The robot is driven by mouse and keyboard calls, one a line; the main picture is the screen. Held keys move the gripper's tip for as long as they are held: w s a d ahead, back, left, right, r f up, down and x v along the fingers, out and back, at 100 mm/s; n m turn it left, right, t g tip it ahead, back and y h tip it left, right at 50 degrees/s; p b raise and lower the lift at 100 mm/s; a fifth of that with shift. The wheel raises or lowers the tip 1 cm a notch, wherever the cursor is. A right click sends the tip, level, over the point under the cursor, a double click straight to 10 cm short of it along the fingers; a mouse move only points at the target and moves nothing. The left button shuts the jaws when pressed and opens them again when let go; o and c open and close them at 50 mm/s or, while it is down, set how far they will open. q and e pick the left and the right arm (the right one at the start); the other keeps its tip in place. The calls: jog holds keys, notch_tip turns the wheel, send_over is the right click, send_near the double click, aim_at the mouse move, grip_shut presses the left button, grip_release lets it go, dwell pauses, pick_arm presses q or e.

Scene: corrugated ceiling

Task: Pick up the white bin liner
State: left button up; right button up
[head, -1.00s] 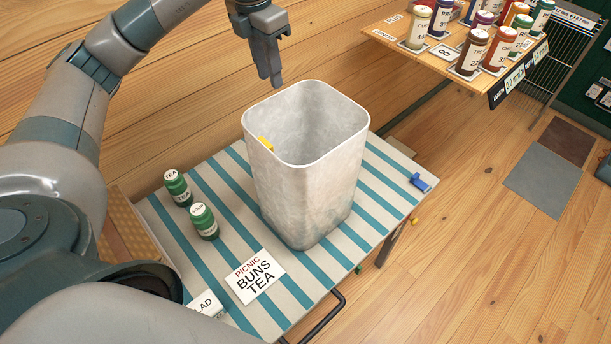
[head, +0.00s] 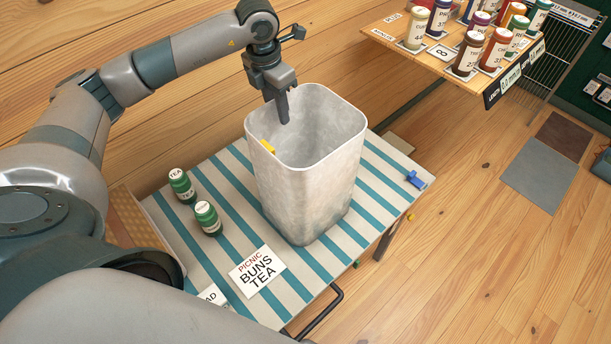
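The white bin liner (head: 300,195) is a tall, open-topped, mottled white container standing upright on a striped table (head: 385,215). A small yellow piece (head: 267,146) sits at its left rim. My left gripper (head: 284,118) points down at the back left of the liner's rim, its fingertips overlapping the opening in the picture. I cannot tell whether they touch or straddle the rim. The fingers are seen edge-on and line up, so their gap is hidden. My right gripper is not in view.
A blue piece (head: 415,179) is at the table's right edge. A wooden shelf (head: 405,45) with several labelled jars stands at the back right.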

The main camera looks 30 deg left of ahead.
pick_arm(q)
jog(key=f+p, duration=0.2)
jog(key=f, duration=0.1)
jog(key=f+p, duration=0.1)
jog(key=f, duration=0.1)
jog(key=shift+w+f+p, duration=0.1)
jog(key=shift+w+p, duration=0.15)
jog(key=shift+p, duration=0.05)
dwell(0.4)
grip_shut()
dwell(1.2)
